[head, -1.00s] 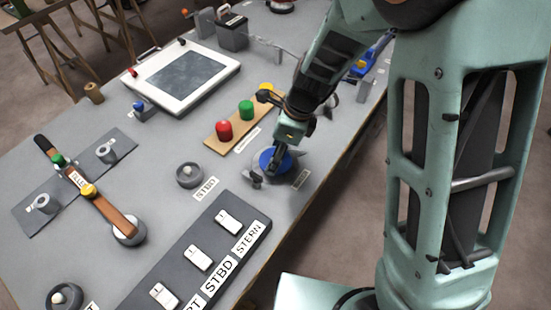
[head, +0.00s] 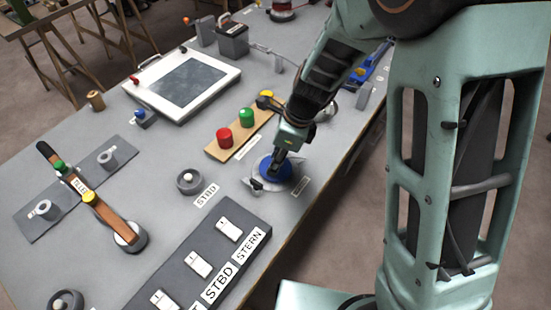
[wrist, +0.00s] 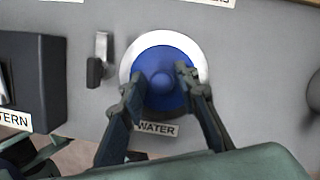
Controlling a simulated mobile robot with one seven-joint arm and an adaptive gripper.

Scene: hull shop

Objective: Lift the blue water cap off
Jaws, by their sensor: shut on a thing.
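The blue water cap (head: 275,169) is a round disc with a raised centre knob. It sits on the bench near its front edge, within a pale ring. In the wrist view the cap (wrist: 163,97) shows inside the white ring (wrist: 133,57), above a WATER label (wrist: 157,130). My gripper (wrist: 160,82) has one finger on each side of the knob and is shut on the cap. In the head view my gripper (head: 281,157) comes down on the cap from above. I cannot tell whether the cap is clear of the ring.
A small lever (wrist: 97,65) stands just left of the ring. Red (head: 224,137) and green (head: 246,118) buttons stand on a wooden strip behind the cap. A dark switch box (head: 205,262) with white rockers lies at the front. A round knob (head: 188,181) stands to the left.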

